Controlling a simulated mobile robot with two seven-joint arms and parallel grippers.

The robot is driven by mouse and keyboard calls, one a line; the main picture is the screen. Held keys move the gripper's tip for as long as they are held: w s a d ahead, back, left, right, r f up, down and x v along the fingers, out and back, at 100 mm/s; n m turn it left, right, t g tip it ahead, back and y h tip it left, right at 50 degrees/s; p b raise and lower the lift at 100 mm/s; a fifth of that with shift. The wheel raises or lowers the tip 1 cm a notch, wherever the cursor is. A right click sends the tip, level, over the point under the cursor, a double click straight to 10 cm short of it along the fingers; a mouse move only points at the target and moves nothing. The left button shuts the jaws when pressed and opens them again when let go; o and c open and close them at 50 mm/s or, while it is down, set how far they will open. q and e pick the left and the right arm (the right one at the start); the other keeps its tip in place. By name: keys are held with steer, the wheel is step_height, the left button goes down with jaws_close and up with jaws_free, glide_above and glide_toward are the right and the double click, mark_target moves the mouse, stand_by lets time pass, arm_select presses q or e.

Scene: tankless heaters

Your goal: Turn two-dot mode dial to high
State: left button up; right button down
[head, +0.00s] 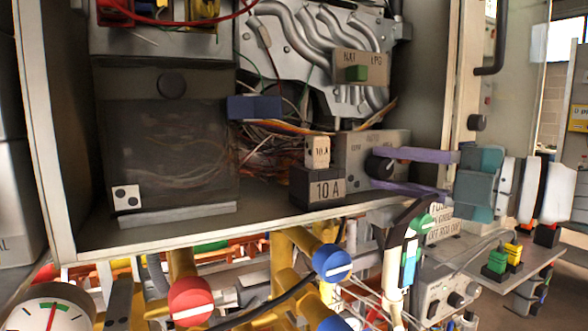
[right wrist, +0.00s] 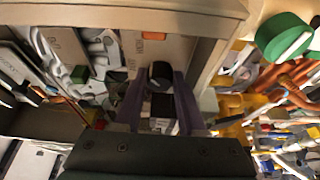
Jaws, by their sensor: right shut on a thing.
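The two-dot tag (head: 126,197) is on the lower left of the dark box inside the open heater cabinet. The mode dial (head: 381,167) is a black round knob on a grey panel (head: 357,150) at the cabinet's lower right. My right gripper (head: 376,170) reaches in from the right, its purple fingers closed around the dial. In the right wrist view the dial (right wrist: 161,76) sits between the two fingertips (right wrist: 160,84). The fingers partly hide the dial and its panel, and the dial's pointer setting cannot be read. My left gripper is not in view.
The cabinet's front lip (head: 270,225) runs below. Valves with red (head: 191,301) and blue (head: 332,262) handles crowd the space underneath.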

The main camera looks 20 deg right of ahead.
stand_by(0.3)
steer(key=c, duration=0.7)
jaws_free()
steer(key=shift+c, duration=0.2)
steer(key=shift+o, duration=1.3)
